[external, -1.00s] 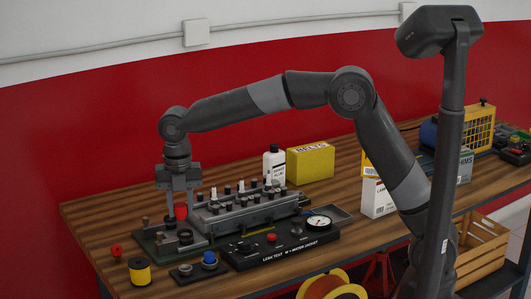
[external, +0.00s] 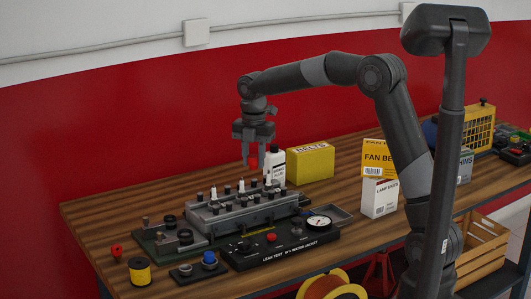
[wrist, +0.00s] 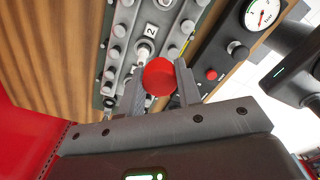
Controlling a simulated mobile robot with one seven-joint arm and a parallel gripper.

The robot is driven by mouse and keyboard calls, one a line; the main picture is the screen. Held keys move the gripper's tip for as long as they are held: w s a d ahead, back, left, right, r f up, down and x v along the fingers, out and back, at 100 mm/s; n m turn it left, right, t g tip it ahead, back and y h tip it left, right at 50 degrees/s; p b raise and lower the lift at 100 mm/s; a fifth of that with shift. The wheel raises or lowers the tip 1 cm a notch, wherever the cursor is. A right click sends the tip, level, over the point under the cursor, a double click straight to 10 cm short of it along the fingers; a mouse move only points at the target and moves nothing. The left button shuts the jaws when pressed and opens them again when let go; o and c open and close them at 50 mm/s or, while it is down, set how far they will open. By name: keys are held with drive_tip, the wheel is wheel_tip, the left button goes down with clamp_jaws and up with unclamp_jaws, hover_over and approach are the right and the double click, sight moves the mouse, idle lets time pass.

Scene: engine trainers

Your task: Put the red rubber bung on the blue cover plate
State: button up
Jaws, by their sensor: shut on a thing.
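My gripper (external: 253,158) is shut on the red rubber bung (external: 253,162) and holds it in the air above the grey engine block. In the wrist view the round red bung (wrist: 158,77) sits between the two fingers of my gripper (wrist: 160,85). I cannot make out a flat blue cover plate in either view. A small round blue cap (external: 209,257) stands on a dark tray at the table's front.
The grey block (external: 235,213) has several upright studs below my gripper. A black leak-test panel (external: 285,240) with a gauge lies in front. A white bottle (external: 274,163) and yellow box (external: 311,161) stand behind. Bare wood lies at the left.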

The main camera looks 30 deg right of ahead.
drive_tip(key=s+d+m, duration=0.2)
drive_tip(key=d+m, duration=0.1)
drive_tip(key=d, duration=1.4)
drive_tip(key=s+d+m, duration=0.2)
drive_tip(key=d+m, duration=0.1)
drive_tip(key=d, duration=1.5)
drive_tip(key=s+d+m, duration=0.6)
drive_tip(key=s+d, duration=1.6)
drive_tip(key=d, duration=0.3)
drive_tip(key=w+a+f, duration=0.1)
drive_tip(key=w+f, duration=0.2)
drive_tip(key=f, duration=0.1)
drive_tip(key=w+a+f, duration=0.1)
drive_tip(key=w+f, duration=0.3)
drive_tip(key=w+a+f, duration=0.1)
drive_tip(key=w+f, duration=0.2)
drive_tip(key=f, duration=0.1)
drive_tip(key=shift+w+a, duration=0.3)
drive_tip(key=shift+w+a+f, duration=0.15)
drive_tip(key=shift+w+f, duration=0.15)
drive_tip(key=shift+w, duration=0.1)
drive_tip(key=shift+f, duration=1.9)
drive_tip(key=shift+f, duration=0.15)
